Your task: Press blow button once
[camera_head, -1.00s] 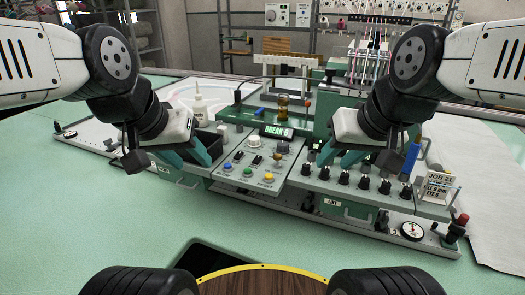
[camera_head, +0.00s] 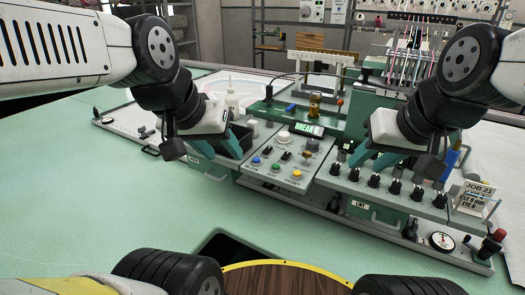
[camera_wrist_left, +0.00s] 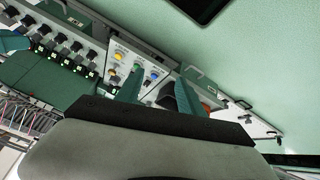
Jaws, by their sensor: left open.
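The green-and-grey control panel (camera_head: 318,158) carries a blue button (camera_head: 256,161), a green button (camera_head: 275,168) and a yellow button (camera_head: 297,174) along its front edge. Their small labels are hard to read; the one by the blue button looks like BLOW. In the left wrist view the blue button (camera_wrist_left: 154,77) sits between my finger outlines, with the green one by a fingertip.
A lit display (camera_head: 303,130) and white knob (camera_head: 283,137) are on the panel. A white bottle (camera_head: 232,101) stands behind the bin. Several black knobs (camera_head: 375,181) line the right. A gauge (camera_head: 442,241) and job card (camera_head: 474,197) are far right. The green table (camera_head: 110,200) is clear at left.

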